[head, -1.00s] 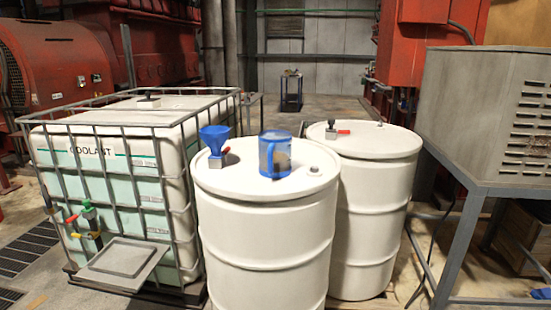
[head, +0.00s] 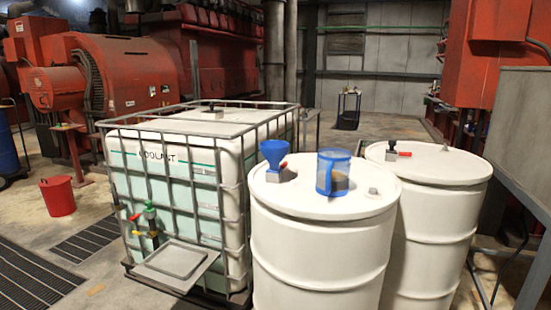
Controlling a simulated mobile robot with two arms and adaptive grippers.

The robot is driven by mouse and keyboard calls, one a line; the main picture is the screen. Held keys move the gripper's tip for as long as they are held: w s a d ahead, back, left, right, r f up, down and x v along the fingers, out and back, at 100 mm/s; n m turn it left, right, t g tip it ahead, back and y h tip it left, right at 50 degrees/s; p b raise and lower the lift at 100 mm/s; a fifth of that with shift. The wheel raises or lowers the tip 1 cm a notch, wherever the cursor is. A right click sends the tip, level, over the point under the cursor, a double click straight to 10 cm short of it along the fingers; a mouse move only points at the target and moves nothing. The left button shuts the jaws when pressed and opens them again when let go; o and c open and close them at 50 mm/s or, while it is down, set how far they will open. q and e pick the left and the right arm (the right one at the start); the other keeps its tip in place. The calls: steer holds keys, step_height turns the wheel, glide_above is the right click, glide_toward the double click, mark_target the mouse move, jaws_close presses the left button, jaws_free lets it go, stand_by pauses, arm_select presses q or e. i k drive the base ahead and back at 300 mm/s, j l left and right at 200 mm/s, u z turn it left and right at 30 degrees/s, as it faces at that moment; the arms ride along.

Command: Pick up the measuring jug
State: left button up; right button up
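A blue funnel (head: 273,152) sits in a small grey fitting with a red lever, left of the jug on the same lid. A small grey cap shows to the jug's right. Neither of my grippers is in the head view.
A caged white coolant tank (head: 175,185) stands left of the drum. A second white drum (head: 436,240) stands close on the right, with a grey metal stand at the right edge. A red bucket (head: 58,197) and floor grates lie at left, with open floor between.

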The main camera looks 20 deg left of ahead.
mark_target(333, 164)
steer(key=z, duration=0.5)
steer(key=j+z, duration=0.5)
steer(key=j, duration=0.2)
steer(key=k+j+z, duration=0.15)
steer(key=j+z, duration=0.35)
steer(key=j, duration=0.15)
